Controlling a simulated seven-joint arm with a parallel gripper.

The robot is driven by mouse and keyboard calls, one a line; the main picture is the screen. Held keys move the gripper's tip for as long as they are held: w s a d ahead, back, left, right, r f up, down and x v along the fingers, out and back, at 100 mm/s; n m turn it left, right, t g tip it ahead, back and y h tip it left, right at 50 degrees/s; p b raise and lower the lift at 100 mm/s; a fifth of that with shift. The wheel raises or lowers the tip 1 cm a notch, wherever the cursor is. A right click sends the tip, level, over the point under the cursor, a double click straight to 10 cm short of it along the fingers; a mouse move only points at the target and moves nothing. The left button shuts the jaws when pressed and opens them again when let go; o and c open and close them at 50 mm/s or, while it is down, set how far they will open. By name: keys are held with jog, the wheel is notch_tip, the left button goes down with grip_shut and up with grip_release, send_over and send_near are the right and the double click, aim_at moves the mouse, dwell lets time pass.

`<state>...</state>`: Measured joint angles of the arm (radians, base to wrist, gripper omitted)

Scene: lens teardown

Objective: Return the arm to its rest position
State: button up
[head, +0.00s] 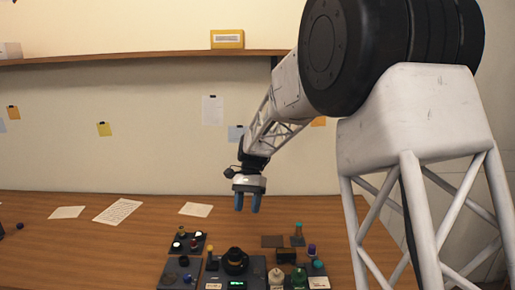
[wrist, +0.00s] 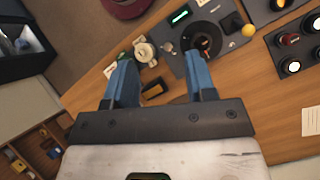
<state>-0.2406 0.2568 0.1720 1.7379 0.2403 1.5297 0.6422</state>
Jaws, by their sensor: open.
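My gripper (head: 247,203) hangs from my arm above the back part of the wooden table, fingers pointing down. It is open, with its two blue fingers apart and nothing between them. It also shows in the wrist view (wrist: 157,85), over the bench devices. In the head view the fingertips are clear of the table and of the things on it.
On the table (head: 80,250) stand a dark device with a black knob (head: 235,261) and a green display, small bottles (head: 276,278), and dark trays with knobs (head: 188,241). Paper sheets (head: 118,211) lie at left. A shelf (head: 140,56) runs along the wall behind.

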jog(key=s+d+r+n+t, duration=0.15)
jog(key=s+d+r, duration=0.25)
jog(key=s+d, duration=0.45)
jog(key=s+d+r+n+t, duration=0.1)
jog(key=s+d+r+t, duration=0.3)
jog(key=s, duration=0.7)
jog(key=s+d+n+t, duration=0.1)
jog(key=s+d, duration=0.2)
jog(key=s, duration=0.3)
jog(key=s+d+f+t+h, duration=0.1)
jog(key=s+d, duration=0.2)
jog(key=s, duration=0.4)
jog(key=s+d+f+n+t, duration=0.1)
jog(key=s+d, duration=0.2)
jog(key=s, duration=0.4)
jog(key=shift+s+d+n+t, duration=0.15)
jog(key=shift+s+n+t, duration=0.05)
jog(key=shift+n+t, duration=0.15)
